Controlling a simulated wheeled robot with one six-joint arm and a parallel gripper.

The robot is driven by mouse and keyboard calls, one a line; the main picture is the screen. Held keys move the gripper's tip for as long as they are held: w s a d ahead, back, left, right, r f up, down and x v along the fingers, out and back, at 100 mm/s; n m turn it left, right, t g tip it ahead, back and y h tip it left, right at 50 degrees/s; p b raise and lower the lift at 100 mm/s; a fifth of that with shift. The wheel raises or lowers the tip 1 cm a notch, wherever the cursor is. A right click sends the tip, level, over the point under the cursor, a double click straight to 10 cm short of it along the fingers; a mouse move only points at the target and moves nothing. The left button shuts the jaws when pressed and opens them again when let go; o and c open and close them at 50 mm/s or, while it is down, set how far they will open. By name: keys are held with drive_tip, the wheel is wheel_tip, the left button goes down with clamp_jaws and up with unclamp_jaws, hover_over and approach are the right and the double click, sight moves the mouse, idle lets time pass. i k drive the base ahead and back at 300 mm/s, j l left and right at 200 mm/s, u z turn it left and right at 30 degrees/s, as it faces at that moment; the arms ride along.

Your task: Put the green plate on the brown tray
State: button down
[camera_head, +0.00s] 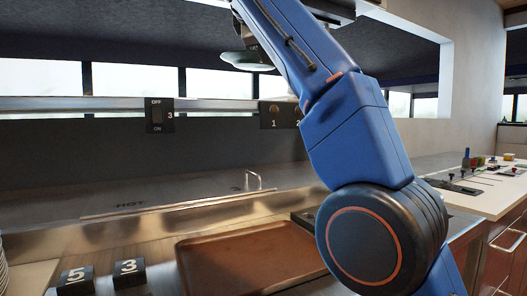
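The pale green plate (249,58) is in the air at the upper middle, in front of the window band and well above the counter. My gripper (243,40) is at the top, partly hidden by my blue arm, and the plate hangs at its end. The fingertips are small and hard to make out, but the plate has no other support in view, so my gripper appears shut on it. The brown tray (245,262) lies flat on the counter at the bottom middle, with nothing seen on it. My arm covers its right end.
Number blocks 5 (75,281) and 3 (129,273) stand left of the tray. A stack of plates (3,270) is at the left edge. Behind the tray is a metal griddle (165,195) with a handle. A white counter (490,190) with small items is at right.

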sight(235, 265)
drive_tip(key=l+u, duration=0.1)
drive_tip(key=u, duration=2)
drive_tip(key=k+l+u, duration=0.1)
drive_tip(key=k+l, duration=0.35)
drive_tip(key=l, duration=0.2)
drive_tip(key=k+l, duration=0.5)
drive_tip(key=l+u, duration=0.05)
drive_tip(key=l, duration=0.05)
